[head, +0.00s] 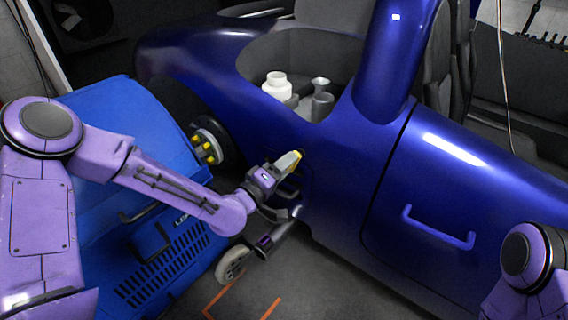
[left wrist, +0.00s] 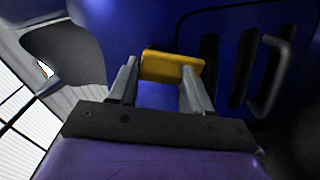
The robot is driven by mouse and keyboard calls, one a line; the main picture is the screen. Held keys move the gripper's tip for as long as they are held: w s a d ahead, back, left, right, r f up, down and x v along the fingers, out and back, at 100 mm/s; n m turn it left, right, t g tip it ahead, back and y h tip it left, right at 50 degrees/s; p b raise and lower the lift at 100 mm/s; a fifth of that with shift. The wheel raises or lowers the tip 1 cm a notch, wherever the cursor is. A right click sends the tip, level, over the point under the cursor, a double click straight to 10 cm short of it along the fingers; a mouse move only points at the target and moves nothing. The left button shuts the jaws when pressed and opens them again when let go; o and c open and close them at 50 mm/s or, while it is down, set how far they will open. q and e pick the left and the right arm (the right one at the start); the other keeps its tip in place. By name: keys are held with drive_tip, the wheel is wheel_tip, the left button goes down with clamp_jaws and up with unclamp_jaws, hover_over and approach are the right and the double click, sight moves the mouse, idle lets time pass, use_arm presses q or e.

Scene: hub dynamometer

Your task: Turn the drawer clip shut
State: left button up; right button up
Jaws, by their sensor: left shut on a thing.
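The drawer clip (left wrist: 172,66) is a yellow bar on the blue car body. In the left wrist view it lies crosswise between the two grey fingers of my left gripper (left wrist: 162,82), which are shut on it. In the head view the clip (head: 299,153) shows as a small yellow patch at the fingertips of my left gripper (head: 290,161), the rest hidden by the fingers. Beside the clip in the left wrist view is a panel with dark slots and a grey bar handle (left wrist: 268,76). My right gripper is out of view; only part of my right arm shows at lower right.
A blue machine (head: 170,255) with a vented front stands at left, below my left arm. A hub with yellow studs (head: 206,146) is just behind that arm. A white jug (head: 277,85) and grey vessels stand in the car's recess. The car door (head: 450,200) has a protruding handle.

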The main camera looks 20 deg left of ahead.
use_arm(q)
drive_tip(key=shift+n, duration=1.9)
drive_tip(key=o, duration=1.1)
drive_tip(key=shift+c, duration=0.2)
drive_tip(key=p+v, duration=0.2)
drive_tip(key=v, duration=0.8)
drive_tip(key=shift+s+p, duration=0.3)
drive_tip(key=shift+s, duration=0.05)
